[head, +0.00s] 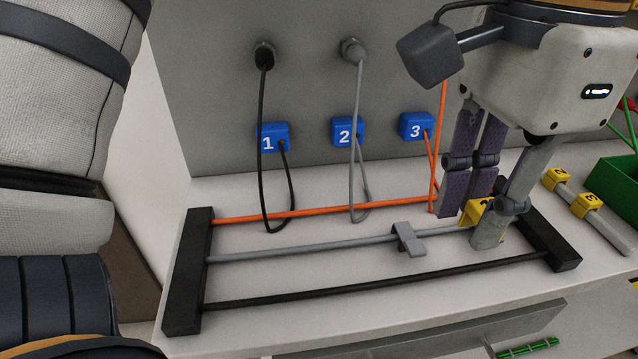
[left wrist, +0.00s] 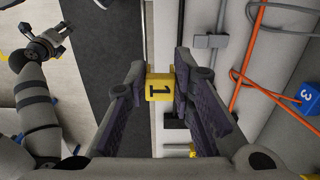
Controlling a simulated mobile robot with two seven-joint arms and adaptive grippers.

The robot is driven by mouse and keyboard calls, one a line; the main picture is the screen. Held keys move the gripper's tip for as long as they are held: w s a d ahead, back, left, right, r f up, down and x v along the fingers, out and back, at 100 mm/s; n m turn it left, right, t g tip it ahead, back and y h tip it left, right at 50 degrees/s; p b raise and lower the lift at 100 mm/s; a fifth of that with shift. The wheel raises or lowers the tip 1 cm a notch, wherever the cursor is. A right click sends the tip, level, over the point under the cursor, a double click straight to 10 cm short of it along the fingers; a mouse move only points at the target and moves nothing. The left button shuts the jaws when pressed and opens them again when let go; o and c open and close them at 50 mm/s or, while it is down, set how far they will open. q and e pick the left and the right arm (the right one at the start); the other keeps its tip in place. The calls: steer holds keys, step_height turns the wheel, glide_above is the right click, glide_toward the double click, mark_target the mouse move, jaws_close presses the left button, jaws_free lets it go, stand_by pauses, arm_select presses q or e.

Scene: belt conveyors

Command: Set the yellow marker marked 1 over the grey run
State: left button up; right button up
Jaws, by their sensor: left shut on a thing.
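The yellow marker (head: 476,211) shows its 1 in the left wrist view (left wrist: 160,88). My left gripper (head: 480,222) is shut on it, fingers pointing down, near the right end of the grey run (head: 310,249). The fingers partly hide the marker and that end of the run; whether marker and run touch cannot be told. The grey run is the middle rod of the rack, and a grey clip (head: 408,239) sits on it, left of the marker. My right gripper (left wrist: 45,40) shows small in the left wrist view, its fingers apart and empty.
An orange rod (head: 320,210) lies behind and a black rod (head: 370,285) in front, between black end blocks (head: 187,270). Blue blocks numbered 1 (head: 273,137), 2 (head: 348,132) and 3 (head: 416,126) have hanging cords. Yellow markers (head: 585,204) and a green bin (head: 615,185) stand right.

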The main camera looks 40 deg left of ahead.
arm_select(q)
steer(key=w+a+f, duration=0.1)
steer(key=a+f, duration=0.4)
steer(key=a, duration=0.3)
glide_above(359, 240)
step_height(359, 240, down, 4)
steer(key=shift+r, duration=0.1)
step_height(359, 240, down, 3)
steer(key=shift+f, duration=0.2)
steer(key=o, duration=0.8)
